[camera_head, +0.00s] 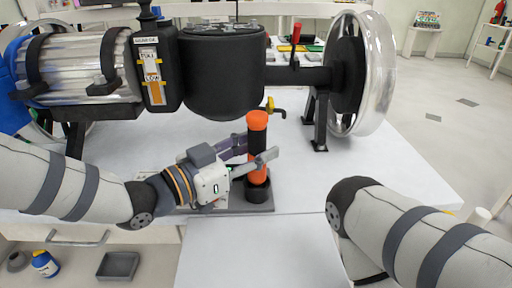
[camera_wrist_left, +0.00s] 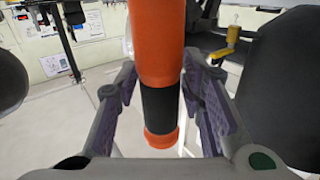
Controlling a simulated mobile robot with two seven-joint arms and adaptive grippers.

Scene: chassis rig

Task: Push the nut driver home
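The nut driver (camera_head: 257,121), an orange cylinder with black bands, stands upright with its lower end at a black round holder (camera_head: 257,192) on a dark base plate. Whether it is fully seated cannot be told. My left gripper (camera_head: 250,155) reaches it from the left, with one finger in front and one behind. In the left wrist view, the nut driver (camera_wrist_left: 158,55) is between the two spread fingers of the left gripper (camera_wrist_left: 162,105), with a gap visible at least on the left side. My right gripper is out of the picture; only my right arm shows.
A large chassis rig with a black drum (camera_head: 222,80), a ribbed metal cylinder and a shiny wheel (camera_head: 372,75) stands behind the nut driver. A yellow-handled valve (camera_head: 270,105) is close behind it. The white table (camera_head: 350,160) is clear to the right.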

